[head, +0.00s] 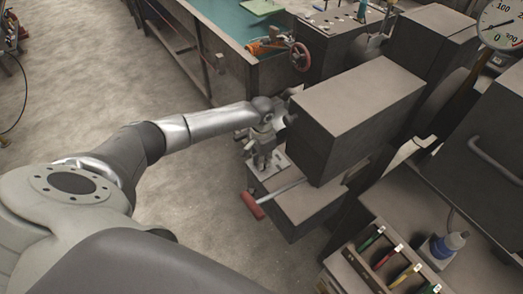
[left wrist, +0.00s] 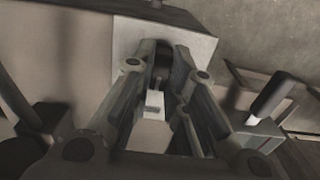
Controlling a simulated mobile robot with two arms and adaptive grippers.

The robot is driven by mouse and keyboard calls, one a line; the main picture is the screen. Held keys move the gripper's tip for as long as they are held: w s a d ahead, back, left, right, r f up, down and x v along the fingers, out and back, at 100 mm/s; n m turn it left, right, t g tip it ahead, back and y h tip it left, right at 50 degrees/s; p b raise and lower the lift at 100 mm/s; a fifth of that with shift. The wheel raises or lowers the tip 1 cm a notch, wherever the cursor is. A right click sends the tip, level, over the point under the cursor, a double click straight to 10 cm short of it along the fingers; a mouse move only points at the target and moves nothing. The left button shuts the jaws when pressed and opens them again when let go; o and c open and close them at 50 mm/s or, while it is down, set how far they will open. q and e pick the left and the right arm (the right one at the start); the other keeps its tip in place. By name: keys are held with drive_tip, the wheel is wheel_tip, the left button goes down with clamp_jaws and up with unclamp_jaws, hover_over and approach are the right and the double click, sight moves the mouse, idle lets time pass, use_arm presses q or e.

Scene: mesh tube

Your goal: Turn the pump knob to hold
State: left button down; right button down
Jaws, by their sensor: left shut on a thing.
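My left gripper (head: 262,152) reaches in from the left, at the near end of a grey pump unit with a pale metal plate (head: 268,180). In the left wrist view my left gripper (left wrist: 165,58) has its two fingers drawn together around the pump knob (left wrist: 162,68), which shows only as a dark shape between them. A pale plate (left wrist: 200,42) lies behind the fingertips. In the head view the gripper hides the knob, and its setting cannot be read. My right gripper is in neither view.
A lever with a red grip (head: 253,205) sticks out just below the gripper. A large grey block (head: 355,95) stands close on the right. A tray of coloured-handled tools (head: 358,262) and a blue-topped bottle (head: 445,246) are at lower right. Open floor lies left.

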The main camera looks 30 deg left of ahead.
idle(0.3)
use_arm(q)
drive_tip(key=c, duration=1.4)
unclamp_jaws()
drive_tip(key=shift+c, duration=0.2)
wheel_tip(320, 180, up, 12)
